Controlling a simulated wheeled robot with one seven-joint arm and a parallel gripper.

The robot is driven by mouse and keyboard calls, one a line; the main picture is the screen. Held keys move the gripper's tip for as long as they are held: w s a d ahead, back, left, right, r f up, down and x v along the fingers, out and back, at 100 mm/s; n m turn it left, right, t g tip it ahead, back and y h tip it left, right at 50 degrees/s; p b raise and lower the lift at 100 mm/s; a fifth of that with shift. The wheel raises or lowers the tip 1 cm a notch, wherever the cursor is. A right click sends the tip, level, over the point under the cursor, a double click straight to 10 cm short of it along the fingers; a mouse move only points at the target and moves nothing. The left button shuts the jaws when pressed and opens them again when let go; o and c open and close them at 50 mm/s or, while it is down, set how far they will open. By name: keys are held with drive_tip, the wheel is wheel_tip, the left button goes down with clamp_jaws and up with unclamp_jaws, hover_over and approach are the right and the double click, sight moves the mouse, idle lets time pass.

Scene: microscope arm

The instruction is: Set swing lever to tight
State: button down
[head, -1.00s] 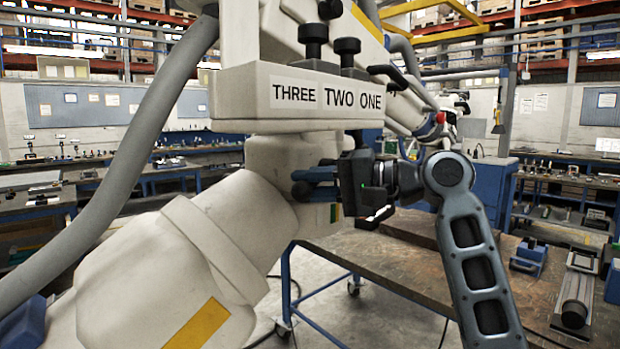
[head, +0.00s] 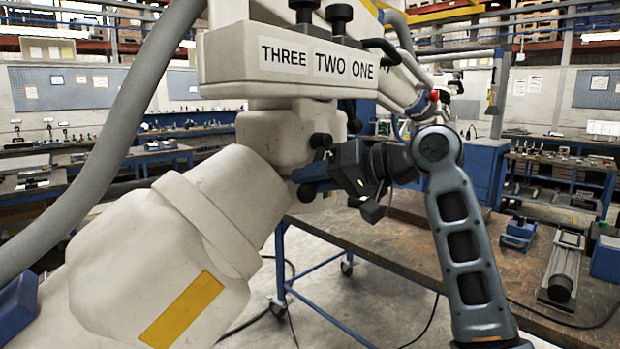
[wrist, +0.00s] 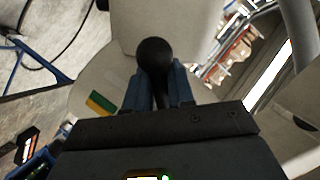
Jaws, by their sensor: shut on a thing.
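The swing lever shows in the wrist view as a black ball knob (wrist: 155,55) on a dark stalk between two blue fingers. My gripper (wrist: 160,85) is shut on it, with the ball standing out past the fingertips. In the head view my gripper (head: 303,180) comes from the right to the beige microscope arm (head: 285,130), below the THREE TWO ONE label. A black knob (head: 306,193) shows at its fingertips. A green and yellow marking (wrist: 100,103) lies on the beige body left of the lever. The lever's root is hidden behind the gripper.
Another black ball (head: 321,141) sticks out just above my gripper. A thick grey hose (head: 110,150) runs down the left. A brown workbench (head: 400,240) with blue legs stands behind and to the right, carrying small fixtures (head: 562,265).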

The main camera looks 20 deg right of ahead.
drive_tip(key=shift+s+a+f, duration=0.1)
drive_tip(key=shift+a+f, duration=0.25)
drive_tip(key=shift+f, duration=0.15)
drive_tip(key=c, duration=1.1)
unclamp_jaws()
drive_tip(key=shift+d+r, duration=0.15)
drive_tip(key=shift+r, duration=0.05)
drive_tip(key=shift+s+d+r, duration=0.1)
drive_tip(key=shift+s+d, duration=0.1)
drive_tip(key=shift+d, duration=0.05)
drive_tip(key=shift+b+v, duration=0.4)
drive_tip(key=shift+v, duration=3.15)
